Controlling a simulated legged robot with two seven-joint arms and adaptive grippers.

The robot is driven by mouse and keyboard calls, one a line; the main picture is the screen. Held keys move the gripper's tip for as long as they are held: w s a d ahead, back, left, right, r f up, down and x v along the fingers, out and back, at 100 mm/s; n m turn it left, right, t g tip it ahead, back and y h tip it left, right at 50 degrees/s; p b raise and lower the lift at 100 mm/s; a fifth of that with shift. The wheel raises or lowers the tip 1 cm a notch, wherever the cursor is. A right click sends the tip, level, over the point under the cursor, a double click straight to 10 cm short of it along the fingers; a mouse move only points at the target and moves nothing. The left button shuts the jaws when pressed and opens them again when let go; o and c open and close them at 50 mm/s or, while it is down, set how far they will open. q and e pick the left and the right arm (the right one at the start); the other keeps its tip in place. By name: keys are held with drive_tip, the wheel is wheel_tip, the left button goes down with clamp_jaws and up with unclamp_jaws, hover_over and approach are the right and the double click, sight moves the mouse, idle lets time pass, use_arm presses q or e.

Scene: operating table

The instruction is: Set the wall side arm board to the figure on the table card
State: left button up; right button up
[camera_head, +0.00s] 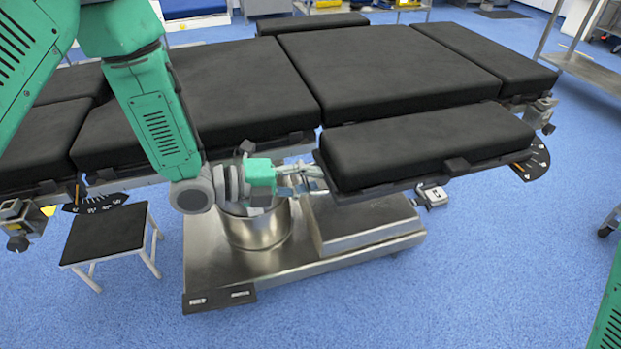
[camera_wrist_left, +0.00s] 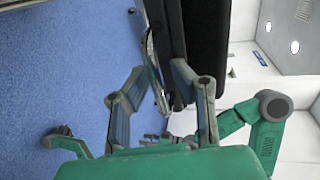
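The near arm board (camera_head: 430,145) is a long black pad on a dark rail along the table's near side. Its left end is beside my left gripper (camera_head: 316,178). In the left wrist view, my left gripper (camera_wrist_left: 158,75) has its fingers spread, with the board's thin edge strip (camera_wrist_left: 152,50) between them; I cannot tell whether they touch it. A dark dial with white marks and an orange pointer (camera_head: 530,165) sits at the board's right end. Another arm board (camera_head: 310,23) lies along the far side. I cannot tell which is the wall side one. No readable table card shows. My right gripper is out of view.
The black-padded operating table (camera_head: 390,65) stands on a steel base (camera_head: 350,235). A low stool (camera_head: 105,235) and another marked dial (camera_head: 95,203) are at the left. A steel trolley (camera_head: 585,65) stands at the right.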

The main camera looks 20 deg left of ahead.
use_arm(q)
drive_tip(key=v, duration=1.3)
drive_tip(key=shift+w+a+f, duration=0.25)
drive_tip(key=shift+w+f, duration=0.05)
drive_tip(key=shift+f, duration=0.05)
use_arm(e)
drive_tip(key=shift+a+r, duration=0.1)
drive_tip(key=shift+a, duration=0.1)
use_arm(q)
drive_tip(key=shift+a, duration=0.1)
